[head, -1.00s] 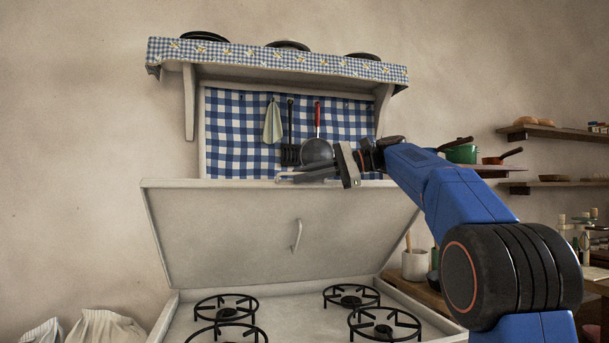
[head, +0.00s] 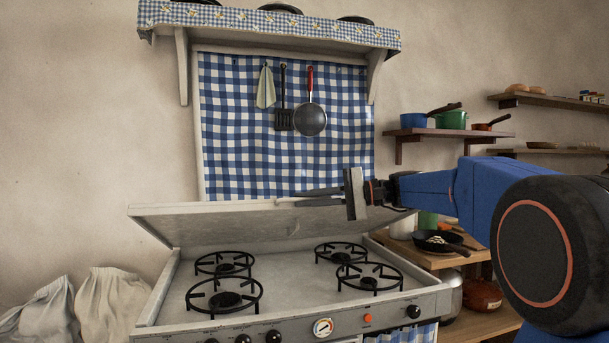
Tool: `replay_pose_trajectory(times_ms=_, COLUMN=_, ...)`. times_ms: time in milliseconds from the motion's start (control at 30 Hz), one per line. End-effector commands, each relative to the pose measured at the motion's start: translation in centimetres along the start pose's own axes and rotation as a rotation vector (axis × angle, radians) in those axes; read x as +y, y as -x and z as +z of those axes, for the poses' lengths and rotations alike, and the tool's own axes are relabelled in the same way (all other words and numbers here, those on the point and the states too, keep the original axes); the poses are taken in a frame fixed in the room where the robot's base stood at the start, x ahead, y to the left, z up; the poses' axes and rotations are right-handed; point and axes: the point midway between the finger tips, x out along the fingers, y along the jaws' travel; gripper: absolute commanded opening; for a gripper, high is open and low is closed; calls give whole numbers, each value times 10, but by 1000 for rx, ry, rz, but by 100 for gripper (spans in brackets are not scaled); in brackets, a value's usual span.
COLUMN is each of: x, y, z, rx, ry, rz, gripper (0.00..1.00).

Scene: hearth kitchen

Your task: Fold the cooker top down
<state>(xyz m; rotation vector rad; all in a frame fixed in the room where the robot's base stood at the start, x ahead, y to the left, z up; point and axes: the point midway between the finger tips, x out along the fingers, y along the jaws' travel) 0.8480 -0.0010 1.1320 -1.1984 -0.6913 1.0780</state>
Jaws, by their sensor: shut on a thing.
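The cooker top (head: 225,222) is a pale hinged lid at the back of the cooker (head: 272,285). It leans forward at a low slant over the rear of the hob, apart from the burners. My gripper (head: 310,197) is at the lid's raised edge, right of its middle, and is shut on that edge. The arm reaches in from the right. Several black burner grates (head: 225,295) stand on the hob below.
Side shelves hold pots (head: 450,119). A counter with a black pan (head: 438,240) stands at right. Sacks (head: 100,303) lie at left.

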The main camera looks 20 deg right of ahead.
Motion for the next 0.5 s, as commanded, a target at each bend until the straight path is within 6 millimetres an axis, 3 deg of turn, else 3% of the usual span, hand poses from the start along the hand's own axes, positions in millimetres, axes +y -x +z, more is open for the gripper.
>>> replay_pose_trajectory(times_ms=500, x=164, y=2, z=3, rx=0, ry=61, rz=-29, gripper=0)
